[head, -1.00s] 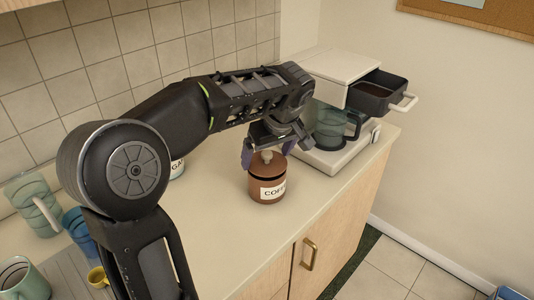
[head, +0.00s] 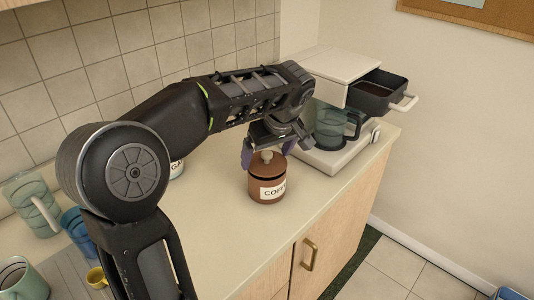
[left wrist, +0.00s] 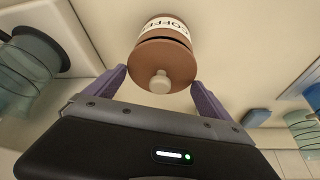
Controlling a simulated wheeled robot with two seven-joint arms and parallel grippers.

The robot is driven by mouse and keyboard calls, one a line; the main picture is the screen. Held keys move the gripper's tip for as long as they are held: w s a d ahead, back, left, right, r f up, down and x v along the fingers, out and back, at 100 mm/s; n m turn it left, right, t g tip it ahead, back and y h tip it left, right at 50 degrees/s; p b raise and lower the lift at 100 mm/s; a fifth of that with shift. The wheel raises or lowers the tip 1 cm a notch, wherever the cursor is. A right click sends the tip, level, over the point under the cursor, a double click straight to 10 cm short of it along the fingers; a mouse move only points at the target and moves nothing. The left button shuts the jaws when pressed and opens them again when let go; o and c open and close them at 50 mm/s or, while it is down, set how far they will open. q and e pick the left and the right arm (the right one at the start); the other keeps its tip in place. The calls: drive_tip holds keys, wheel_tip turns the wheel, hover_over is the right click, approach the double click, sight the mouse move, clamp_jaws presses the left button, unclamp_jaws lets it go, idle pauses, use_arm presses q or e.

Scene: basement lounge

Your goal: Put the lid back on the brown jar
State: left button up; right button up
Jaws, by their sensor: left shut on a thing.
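The brown jar (head: 256,190), labelled COFFEE, stands upright on the counter; it also shows in the left wrist view (left wrist: 165,24). Its brown lid (head: 259,167) with a pale knob is at the jar's mouth, also seen in the left wrist view (left wrist: 145,62). A dark gap shows between lid and jar on one side, so the lid looks slightly tilted; I cannot tell whether it is fully seated. My left gripper (head: 266,160) is shut on the lid, one purple finger at each side of its edge, as the left wrist view shows (left wrist: 159,76). My right gripper is not in view.
A coffee machine (head: 334,159) with an open dark drawer (head: 378,98) and a glass pot (head: 330,128) stands behind right. A white canister (head: 177,170) is partly hidden by my arm. The counter front of the jar is clear.

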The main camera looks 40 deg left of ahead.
use_arm(q)
drive_tip(key=shift+f+b, duration=0.2)
drive_tip(key=shift+b, duration=0.25)
idle(1.1)
idle(0.4)
drive_tip(key=o, duration=1)
drive_tip(key=shift+r, duration=0.15)
drive_tip(key=shift+r+p, duration=2.45)
drive_tip(key=shift+r, duration=0.95)
clamp_jaws()
